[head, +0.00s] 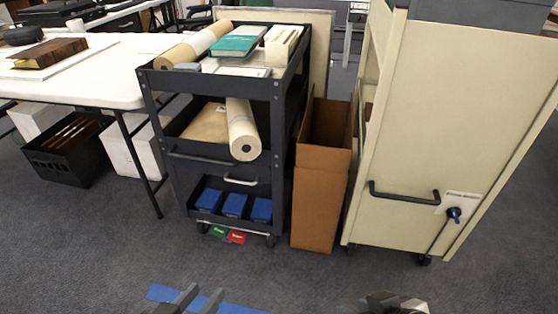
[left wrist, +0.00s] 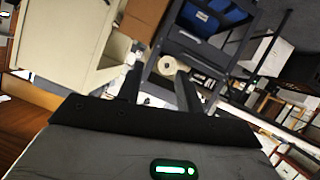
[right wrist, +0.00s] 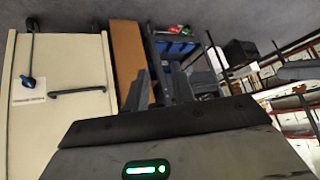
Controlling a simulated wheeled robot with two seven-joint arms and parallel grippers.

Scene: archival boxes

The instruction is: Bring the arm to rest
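My left gripper (head: 196,299) shows at the bottom edge of the head view, low in front of the dark cart. Its two fingers stand apart with nothing between them, as the left wrist view (left wrist: 158,80) also shows. My right gripper (head: 396,303) is at the bottom edge further right, only partly in view. In the right wrist view (right wrist: 160,78) its fingers are apart, and I see nothing held between them. Neither gripper touches anything that I can see. Most of both arms is out of view.
A dark cart (head: 278,112) holds rolls, a teal book (head: 238,41) and blue boxes (head: 234,204). An open cardboard box (head: 318,207) and a cream cabinet (head: 455,120) stand to its right. A white table (head: 110,90) is at left. The grey carpet in front is mostly clear.

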